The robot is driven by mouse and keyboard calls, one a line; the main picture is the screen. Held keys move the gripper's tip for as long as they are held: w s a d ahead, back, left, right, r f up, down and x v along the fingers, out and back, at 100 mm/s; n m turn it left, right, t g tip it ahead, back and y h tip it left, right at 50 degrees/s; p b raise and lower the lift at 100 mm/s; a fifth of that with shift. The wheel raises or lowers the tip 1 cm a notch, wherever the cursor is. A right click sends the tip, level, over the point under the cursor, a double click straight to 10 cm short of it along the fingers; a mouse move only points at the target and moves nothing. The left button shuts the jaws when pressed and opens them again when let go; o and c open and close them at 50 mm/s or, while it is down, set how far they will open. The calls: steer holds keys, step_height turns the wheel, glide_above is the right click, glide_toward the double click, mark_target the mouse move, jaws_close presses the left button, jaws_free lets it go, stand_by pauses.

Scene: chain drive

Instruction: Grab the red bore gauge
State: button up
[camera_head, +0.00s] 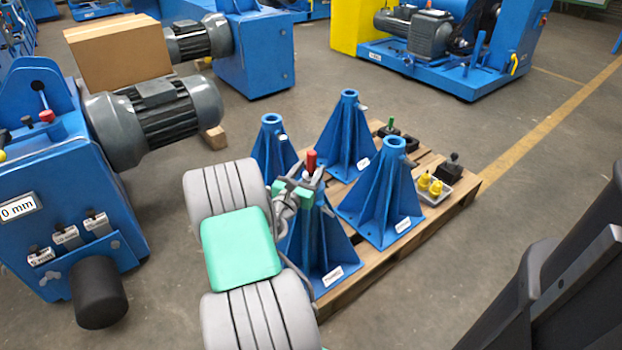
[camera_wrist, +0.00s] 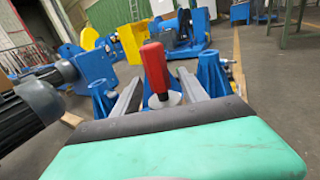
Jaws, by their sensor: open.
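The red bore gauge (camera_head: 311,160) stands upright at the top of the nearest blue stand (camera_head: 318,250). In the wrist view its red handle (camera_wrist: 155,67) rises between my two fingers, with a pale disc (camera_wrist: 165,99) below it. My gripper (camera_head: 302,186) is open around the gauge, and a gap shows on both sides of the handle. In the wrist view my gripper (camera_wrist: 160,80) has one finger on each side. The gauge's lower end is hidden in the head view by my gripper and the stand top.
Several blue stands, including one at right (camera_head: 383,205), share a wooden pallet (camera_head: 458,200). A tray of yellow parts (camera_head: 433,190) and a black part (camera_head: 451,168) lie on its right side. A blue machine (camera_head: 75,190) with a grey motor is at left.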

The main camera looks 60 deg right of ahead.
steer(key=shift+d, duration=1)
jaws_close()
steer(key=shift+w, duration=0.1)
stand_by(0.4)
steer(key=shift+r, duration=0.15)
